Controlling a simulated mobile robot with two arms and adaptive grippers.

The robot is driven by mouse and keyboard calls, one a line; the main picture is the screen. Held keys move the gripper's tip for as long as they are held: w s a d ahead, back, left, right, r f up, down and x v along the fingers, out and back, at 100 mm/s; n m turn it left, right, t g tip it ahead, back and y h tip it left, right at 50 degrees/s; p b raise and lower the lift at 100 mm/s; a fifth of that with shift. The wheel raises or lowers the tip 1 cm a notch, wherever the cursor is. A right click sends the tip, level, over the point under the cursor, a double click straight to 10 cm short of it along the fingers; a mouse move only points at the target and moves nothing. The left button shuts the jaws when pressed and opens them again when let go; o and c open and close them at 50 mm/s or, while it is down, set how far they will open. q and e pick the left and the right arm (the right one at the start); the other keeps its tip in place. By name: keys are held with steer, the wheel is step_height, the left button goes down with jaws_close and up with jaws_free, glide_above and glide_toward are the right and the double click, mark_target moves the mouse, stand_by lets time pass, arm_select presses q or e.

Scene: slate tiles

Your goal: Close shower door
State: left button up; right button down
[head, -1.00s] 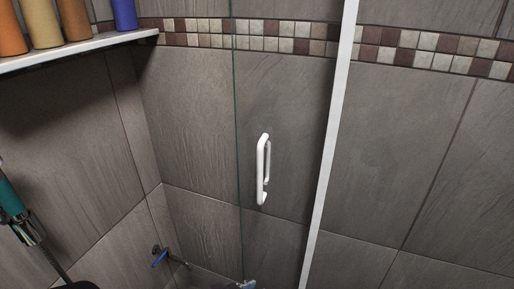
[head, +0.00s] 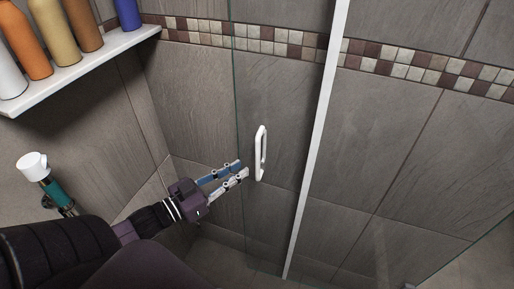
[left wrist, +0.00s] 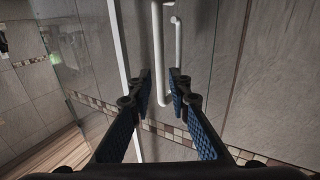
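The shower door is a clear glass panel (head: 280,205) with a thin greenish free edge at its left. A white looped handle (head: 261,153) is fixed on it near that edge. My left gripper (head: 241,169) comes in from the left, its fingertips just left of the handle. In the left wrist view its two blue-padded fingers (left wrist: 160,90) are apart with nothing held, and the white handle (left wrist: 164,60) shows ahead, in line with the gap. I cannot tell whether a finger touches it. My right gripper is in no view.
A white vertical frame bar (head: 318,130) stands right of the handle. A white shelf (head: 85,70) with several bottles is at the upper left. A white and teal shower fitting (head: 45,180) is below it, near my left arm. Tiled walls surround the space.

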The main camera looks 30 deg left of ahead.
arm_select(q)
steer(key=p, duration=0.2)
glide_above(258, 177)
steer(key=shift+w+a, duration=0.25)
stand_by(0.4)
steer(key=shift+r, duration=0.1)
jaws_close()
